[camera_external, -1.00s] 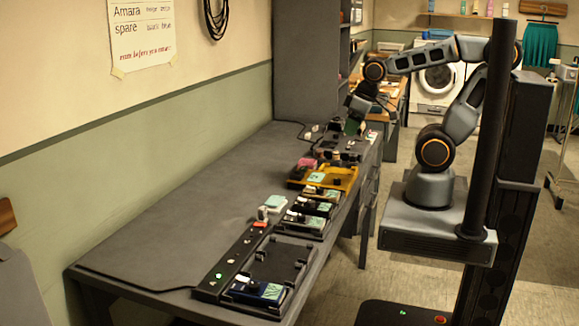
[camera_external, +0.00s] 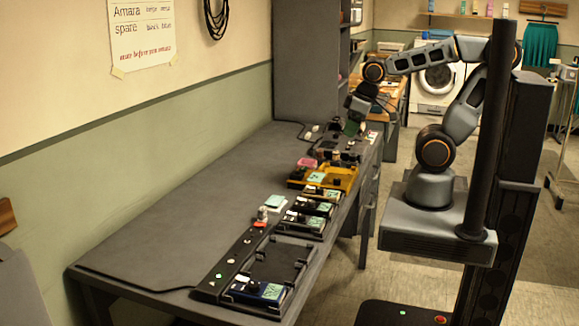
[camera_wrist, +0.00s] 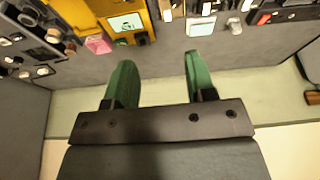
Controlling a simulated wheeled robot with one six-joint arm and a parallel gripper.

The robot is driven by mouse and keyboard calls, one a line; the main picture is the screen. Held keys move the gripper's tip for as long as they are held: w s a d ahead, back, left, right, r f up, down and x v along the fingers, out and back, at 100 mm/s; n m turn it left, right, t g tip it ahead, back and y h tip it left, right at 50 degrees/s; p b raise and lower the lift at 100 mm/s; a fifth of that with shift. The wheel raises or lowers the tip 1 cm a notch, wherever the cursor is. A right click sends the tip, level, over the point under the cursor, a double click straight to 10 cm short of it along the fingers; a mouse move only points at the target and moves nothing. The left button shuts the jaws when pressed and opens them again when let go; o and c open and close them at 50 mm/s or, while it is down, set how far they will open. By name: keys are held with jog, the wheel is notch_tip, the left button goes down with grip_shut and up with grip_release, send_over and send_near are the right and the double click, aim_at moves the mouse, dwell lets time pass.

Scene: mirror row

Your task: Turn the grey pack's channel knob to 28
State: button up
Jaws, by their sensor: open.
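My gripper (camera_external: 352,127) is at the far end of the long grey bench, above a grey unit (camera_external: 342,146) with several dark knobs. In the wrist view my gripper (camera_wrist: 158,62) is open, its two green fingers wide apart with nothing between them. A grey unit (camera_wrist: 14,58) with knobs shows at that view's left edge, to the left of the fingers. Which piece is the grey pack's body is hard to tell. Its channel number and knob pointer are too small to read. No finger touches a knob in the wrist view.
A yellow dock (camera_wrist: 90,28) with a green screen (camera_wrist: 126,22) lies ahead of the fingers, beside a pink block (camera_wrist: 97,44). Nearer along the bench are dark docks and a blue pack (camera_external: 258,291). The wall side of the bench (camera_external: 190,215) is clear.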

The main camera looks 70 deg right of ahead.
jog(key=w+a+f+n+g+b, duration=0.1)
jog(key=w+a+f+n, duration=0.15)
jog(key=a, duration=0.25)
jog(key=m+g+b, duration=0.2)
jog(key=m+g, duration=0.1)
jog(key=m, duration=0.2)
send_near(302, 215)
jog(key=shift+m+y, duration=0.25)
jog(key=shift+y, duration=0.05)
notch_tip(302, 215, down, 9)
jog(key=shift+s+a+r, duration=0.1)
jog(key=shift+a, duration=0.1)
jog(key=shift+c, duration=0.3)
jog(key=c, duration=0.9)
grip_shut()
